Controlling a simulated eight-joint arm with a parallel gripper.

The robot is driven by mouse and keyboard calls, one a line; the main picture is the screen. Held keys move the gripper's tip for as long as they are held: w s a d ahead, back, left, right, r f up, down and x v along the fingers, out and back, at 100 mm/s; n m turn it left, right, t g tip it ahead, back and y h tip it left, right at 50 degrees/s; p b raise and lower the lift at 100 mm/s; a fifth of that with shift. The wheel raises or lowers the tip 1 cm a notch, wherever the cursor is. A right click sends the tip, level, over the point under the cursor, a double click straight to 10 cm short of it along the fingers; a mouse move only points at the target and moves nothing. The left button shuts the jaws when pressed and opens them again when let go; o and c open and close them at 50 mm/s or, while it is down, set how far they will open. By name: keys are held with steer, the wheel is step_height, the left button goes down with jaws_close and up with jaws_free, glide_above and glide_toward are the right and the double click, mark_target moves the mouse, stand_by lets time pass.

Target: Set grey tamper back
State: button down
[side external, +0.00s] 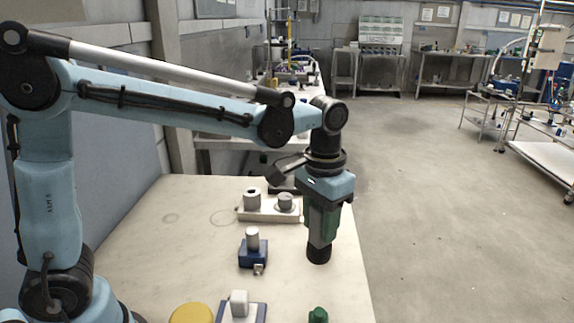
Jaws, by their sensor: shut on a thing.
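My gripper (319,238) points down over the right part of the pale table. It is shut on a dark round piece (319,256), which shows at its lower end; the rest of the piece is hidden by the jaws. I cannot tell whether this piece is the grey tamper, or whether it touches the table. A pale holder (268,215) to the left of my gripper bears two grey cylindrical pieces, one at left (251,199) and one at right (285,202). A grey cylinder (252,239) stands upright on a blue block nearer the camera.
The blue block (252,259) has a small metal fitting in front. A yellow disc (192,313), a pale block (239,303) on a blue-edged base and a green knob (318,315) line the near edge. The table (165,240) is bare at left. Its right edge is close to my gripper.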

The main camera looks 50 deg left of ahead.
mark_target(318, 255)
steer(key=shift+f, duration=0.65)
steer(key=shift+f, duration=0.1)
steer(key=shift+f, duration=2.9)
steer(key=shift+f, duration=0.5)
steer(key=c, duration=0.6)
jaws_free()
steer(key=shift+o, duration=0.2)
step_height(318, 255, up, 12)
steer(key=shift+r, duration=0.1)
